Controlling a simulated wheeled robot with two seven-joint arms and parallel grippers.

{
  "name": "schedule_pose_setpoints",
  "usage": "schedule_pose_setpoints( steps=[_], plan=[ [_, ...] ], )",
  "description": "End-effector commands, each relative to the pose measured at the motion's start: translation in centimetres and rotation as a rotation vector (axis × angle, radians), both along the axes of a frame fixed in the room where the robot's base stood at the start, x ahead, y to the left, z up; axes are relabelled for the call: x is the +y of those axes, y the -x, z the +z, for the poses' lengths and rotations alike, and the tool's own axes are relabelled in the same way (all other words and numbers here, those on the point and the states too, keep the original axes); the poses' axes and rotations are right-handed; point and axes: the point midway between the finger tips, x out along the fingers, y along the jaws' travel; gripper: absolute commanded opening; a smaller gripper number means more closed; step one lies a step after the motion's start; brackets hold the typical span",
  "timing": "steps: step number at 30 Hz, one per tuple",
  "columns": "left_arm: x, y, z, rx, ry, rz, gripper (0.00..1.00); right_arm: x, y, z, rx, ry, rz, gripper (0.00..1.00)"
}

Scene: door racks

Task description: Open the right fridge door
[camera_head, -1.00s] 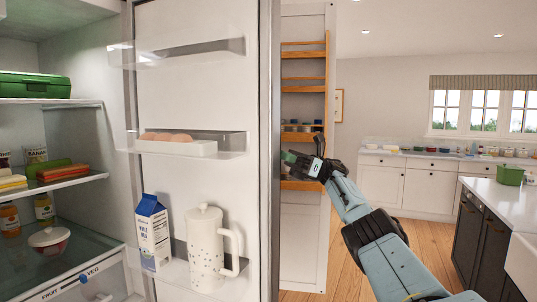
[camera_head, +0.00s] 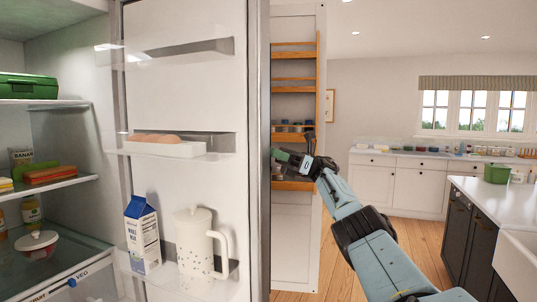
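The right fridge door (camera_head: 190,85) stands wide open, its inner side facing me. Its shelves hold eggs (camera_head: 157,138), a milk carton (camera_head: 142,234) and a white pitcher (camera_head: 196,243). My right gripper (camera_head: 279,158) is at the door's outer edge, on the right side of the door. Its fingertips are small and partly hidden at the edge, so I cannot tell whether they are open or shut or touching the door. My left gripper is not in view.
The fridge interior (camera_head: 50,135) is open at left, with food on its shelves. A tall white panel with wooden racks (camera_head: 292,91) stands behind the door. A dark island with a white top (camera_head: 498,200) is at right. Wooden floor (camera_head: 428,240) lies clear between.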

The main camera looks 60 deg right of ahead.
Motion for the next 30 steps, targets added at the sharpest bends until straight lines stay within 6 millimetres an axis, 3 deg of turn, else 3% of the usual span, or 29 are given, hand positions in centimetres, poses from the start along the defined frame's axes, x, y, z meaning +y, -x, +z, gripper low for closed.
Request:
schedule_pose_setpoints(
  steps=[9,15,29,30],
  plan=[
    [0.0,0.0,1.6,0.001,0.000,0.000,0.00,0.0,0.1,5.7,-0.005,-0.002,0.000,0.36],
    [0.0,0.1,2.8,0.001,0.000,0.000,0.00,0.0,0.1,8.4,-0.002,-0.002,-0.001,0.36],
    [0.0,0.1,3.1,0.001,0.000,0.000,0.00,0.0,0.1,9.3,0.000,-0.001,-0.001,0.36],
    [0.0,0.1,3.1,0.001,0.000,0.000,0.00,0.0,0.1,9.3,0.000,-0.001,-0.001,0.31]
  ],
)
